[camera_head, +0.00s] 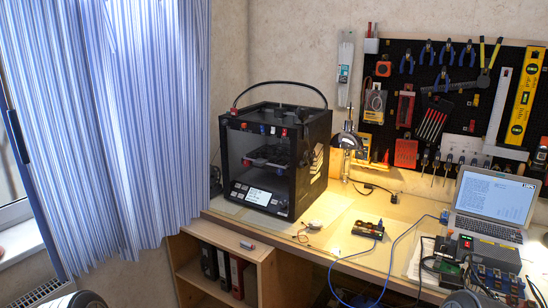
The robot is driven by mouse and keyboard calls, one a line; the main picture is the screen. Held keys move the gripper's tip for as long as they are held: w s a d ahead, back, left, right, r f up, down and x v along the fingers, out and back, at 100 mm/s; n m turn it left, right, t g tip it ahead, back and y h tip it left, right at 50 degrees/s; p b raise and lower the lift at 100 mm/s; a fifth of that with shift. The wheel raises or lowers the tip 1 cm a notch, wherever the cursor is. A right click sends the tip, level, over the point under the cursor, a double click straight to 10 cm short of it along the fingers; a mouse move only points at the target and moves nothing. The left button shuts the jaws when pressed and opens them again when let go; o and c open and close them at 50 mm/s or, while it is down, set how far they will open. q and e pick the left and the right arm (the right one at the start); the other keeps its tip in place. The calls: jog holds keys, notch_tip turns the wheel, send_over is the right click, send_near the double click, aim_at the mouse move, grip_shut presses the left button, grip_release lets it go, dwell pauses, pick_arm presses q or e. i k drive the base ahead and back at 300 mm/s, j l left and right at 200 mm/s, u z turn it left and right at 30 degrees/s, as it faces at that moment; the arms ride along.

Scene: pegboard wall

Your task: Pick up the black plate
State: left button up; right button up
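A 3D printer (275,150) with a black frame stands on the workbench, left of centre in the head view. Inside its open front is a dark, flat plate (268,163), roughly level at mid height. It is the likeliest black plate, though the dark interior makes its edges hard to see. Neither of my grippers is in view. Only rounded grey parts, probably of my own arms, show at the bottom edge, far from the printer.
The workbench (325,232) has bare room right of the printer. Tools hang on the black pegboard (450,90). A shelf (262,275) with binders is below; a striped curtain (110,120) hangs left.

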aim_at(279, 156)
jog(key=i+z, duration=0.35)
jog(key=i+j+z, duration=0.15)
jog(key=z, duration=0.2)
jog(key=i+j+z, duration=0.25)
jog(key=i+z, duration=0.15)
